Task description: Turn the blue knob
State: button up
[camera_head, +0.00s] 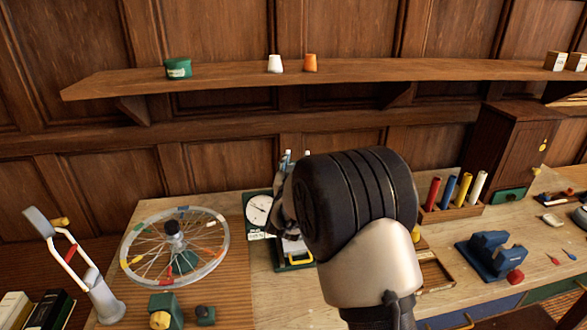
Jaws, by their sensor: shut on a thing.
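My gripper (284,212) is in the middle of the view, at a small dark green device with a round white dial (259,210) on the bench. My thick black and silver wrist covers most of the gripper and the right part of the device. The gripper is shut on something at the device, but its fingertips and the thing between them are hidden. No blue knob can be made out; the part held at the device fits its place. Small pale blue-grey pieces (287,158) stick up just above the gripper.
A spoked wheel (128,246) on a stand is left of the device. A yellow handle (301,257) shows below my gripper. A rack (450,212) of coloured cylinders and a blue vise (491,255) are to the right. A shelf (220,84) runs above.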

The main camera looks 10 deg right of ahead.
jog(key=shift+s+d+f+m+g+h+p, duration=0.1)
jog(key=shift+d+m+g+h+p, duration=0.1)
jog(key=shift+m+g+h+p, duration=0.55)
jog(key=shift+s+d+m+g+h+p, duration=0.2)
jog(key=shift+m+h, duration=0.3)
jog(key=shift+h, duration=0.55)
jog(key=shift+s+d+f+m+g+h+p, duration=0.1)
jog(key=shift+d+m+g+h+p, duration=0.1)
jog(key=shift+m+g+h+p, duration=0.55)
jog(key=shift+t+h+b, duration=0.25)
jog(key=shift+t+b, duration=0.05)
jog(key=o, duration=1.2)
jog(key=shift+r, duration=0.2)
jog(key=v, duration=1.2)
jog(key=shift+o, duration=0.5)
